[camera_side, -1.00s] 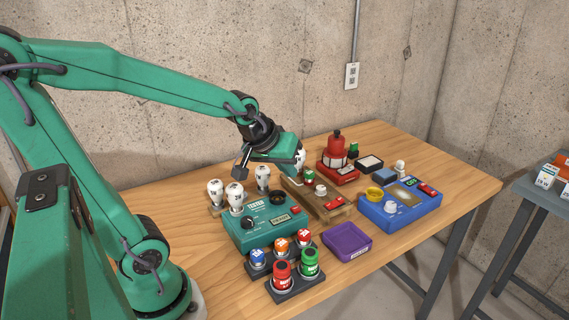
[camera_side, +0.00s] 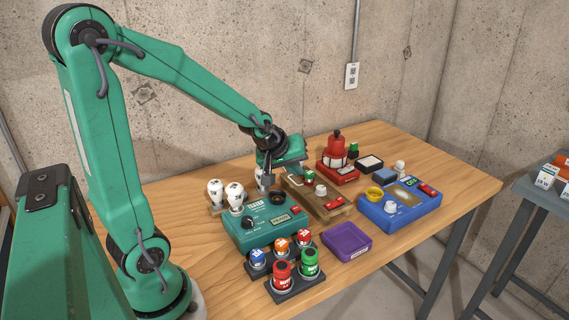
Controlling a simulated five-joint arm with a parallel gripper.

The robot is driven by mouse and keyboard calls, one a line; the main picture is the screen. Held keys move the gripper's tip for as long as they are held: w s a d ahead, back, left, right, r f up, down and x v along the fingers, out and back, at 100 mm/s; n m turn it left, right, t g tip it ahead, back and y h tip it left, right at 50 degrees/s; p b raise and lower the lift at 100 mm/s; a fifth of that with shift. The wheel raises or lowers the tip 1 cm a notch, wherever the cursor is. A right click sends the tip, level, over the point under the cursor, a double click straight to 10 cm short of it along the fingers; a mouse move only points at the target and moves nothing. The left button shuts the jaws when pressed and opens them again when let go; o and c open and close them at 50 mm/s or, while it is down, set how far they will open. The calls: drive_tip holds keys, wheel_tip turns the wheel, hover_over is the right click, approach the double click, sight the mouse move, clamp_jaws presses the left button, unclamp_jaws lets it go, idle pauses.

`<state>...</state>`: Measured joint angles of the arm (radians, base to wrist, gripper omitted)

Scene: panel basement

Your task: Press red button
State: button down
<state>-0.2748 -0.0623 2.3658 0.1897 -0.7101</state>
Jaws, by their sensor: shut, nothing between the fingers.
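My gripper (camera_side: 273,180) points down over the back of the teal tester box (camera_side: 255,230), close to a white bulb; its fingertips are small and partly hidden there, and it appears shut and empty. Several red buttons or patches show: a small one on the tester's top right corner (camera_side: 296,209), one on the wooden box (camera_side: 334,204), and one on the blue box (camera_side: 428,189). A red device with a domed top (camera_side: 337,150) stands behind. I cannot tell which of these is the task's red button. I see no contact between my gripper and any of them.
White bulbs (camera_side: 215,190) stand left of the tester. A dark rack (camera_side: 296,286) holds red, green, blue and orange canisters in front. The table's front right area is clear. A concrete wall stands behind.

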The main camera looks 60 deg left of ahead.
sight(294, 210)
drive_tip(key=shift+f, duration=4.4)
drive_tip(key=shift+d+f, duration=0.1)
drive_tip(key=shift+f, duration=0.8)
drive_tip(key=shift+r, duration=0.9)
idle(0.4)
drive_tip(key=shift+r, duration=2.5)
